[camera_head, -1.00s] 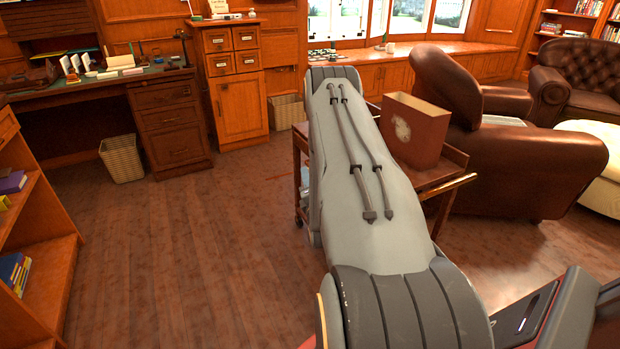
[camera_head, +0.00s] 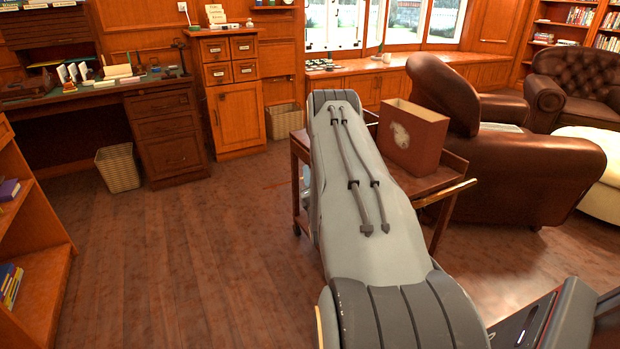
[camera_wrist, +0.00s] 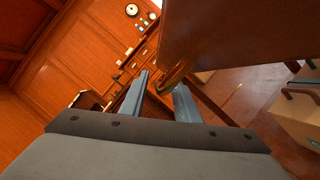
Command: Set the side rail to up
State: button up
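A wooden cart (camera_head: 452,163) stands behind my arm in the head view. A pale wooden bar (camera_head: 447,193), possibly the side rail, runs along its near right edge and slopes slightly upward to the right. My arm hides part of the cart, and the gripper is hidden in this view. In the wrist view my gripper (camera_wrist: 161,82) has its two fingers apart with nothing clearly held. A rounded wooden edge (camera_wrist: 173,76) lies just beyond the fingertips; I cannot tell whether they touch it. A large dark wooden panel (camera_wrist: 225,35) fills the upper right of the wrist view.
A red-brown open box (camera_head: 413,140) stands on the cart. A brown leather armchair (camera_head: 530,175) is close on the right. A bookshelf (camera_head: 35,265) stands at the left, and a desk (camera_head: 165,95) at the back. The floor (camera_head: 190,250) left of my arm is clear.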

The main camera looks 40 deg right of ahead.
grip_shut()
jog(key=shift+r, duration=0.1)
